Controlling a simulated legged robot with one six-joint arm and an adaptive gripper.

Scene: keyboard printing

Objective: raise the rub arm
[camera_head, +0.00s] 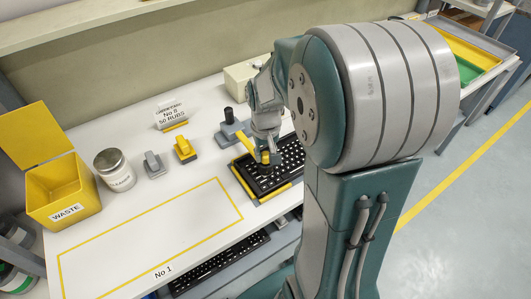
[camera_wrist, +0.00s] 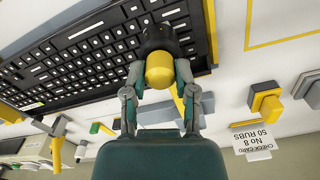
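The rub arm (camera_head: 248,141) is a yellow bar running from a grey stand with a black post (camera_head: 230,125) to a black rubbing head with a yellow knob. It is low, with the head down on the black keyboard (camera_head: 278,173). In the wrist view the yellow knob (camera_wrist: 159,70) and the black head (camera_wrist: 160,38) lie between my fingers, over the keyboard (camera_wrist: 75,60). My gripper (camera_head: 266,149) points down at the knob. Its fingertips (camera_wrist: 160,75) flank the knob closely and appear shut on it. The contact itself is partly hidden.
A yellow-outlined area (camera_head: 150,235) is clear. A cream box (camera_head: 240,78) stands behind.

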